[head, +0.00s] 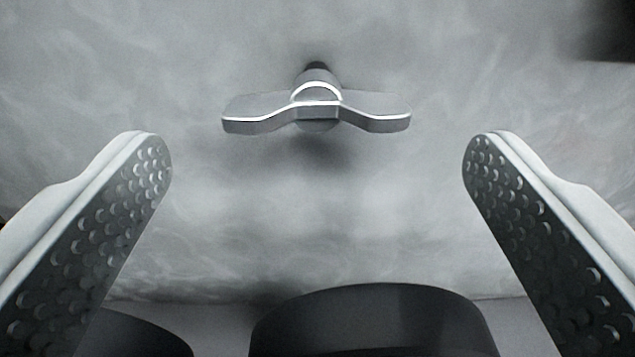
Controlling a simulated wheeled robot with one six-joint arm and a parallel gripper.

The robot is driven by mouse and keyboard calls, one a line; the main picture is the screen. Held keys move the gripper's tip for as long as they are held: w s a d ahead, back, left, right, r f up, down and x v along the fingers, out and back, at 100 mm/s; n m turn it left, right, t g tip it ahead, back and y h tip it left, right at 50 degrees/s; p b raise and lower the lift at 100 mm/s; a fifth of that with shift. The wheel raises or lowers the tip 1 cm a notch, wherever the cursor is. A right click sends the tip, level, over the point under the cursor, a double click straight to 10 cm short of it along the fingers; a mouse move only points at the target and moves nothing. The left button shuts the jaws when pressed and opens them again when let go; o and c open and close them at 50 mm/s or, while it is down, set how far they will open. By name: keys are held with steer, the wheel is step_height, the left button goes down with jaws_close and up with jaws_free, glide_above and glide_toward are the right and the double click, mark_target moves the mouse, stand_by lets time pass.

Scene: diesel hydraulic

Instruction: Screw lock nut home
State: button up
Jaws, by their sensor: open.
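The lock nut (318,112) is a grey metal wing nut with two flat wings spread left and right. It sits on a short dark stud on a pale grey mottled surface, in the upper middle of the head view. Its wings look close to level. My gripper (317,160) is open, with one studded finger at the left and one at the right. The nut lies beyond the fingertips, between them across the picture, and neither finger touches it. I cannot tell how far along the stud the nut sits.
The mottled surface (317,215) around the nut is clear. A dark rounded shape (375,320) fills the bottom middle, and another (130,335) shows at the bottom left. A blurred dark patch lies at the upper right corner.

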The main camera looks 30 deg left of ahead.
steer(key=v, duration=1.1)
steer(key=shift+s+d, duration=0.25)
steer(key=shift+s, duration=0.1)
steer(key=shift+d, duration=0.1)
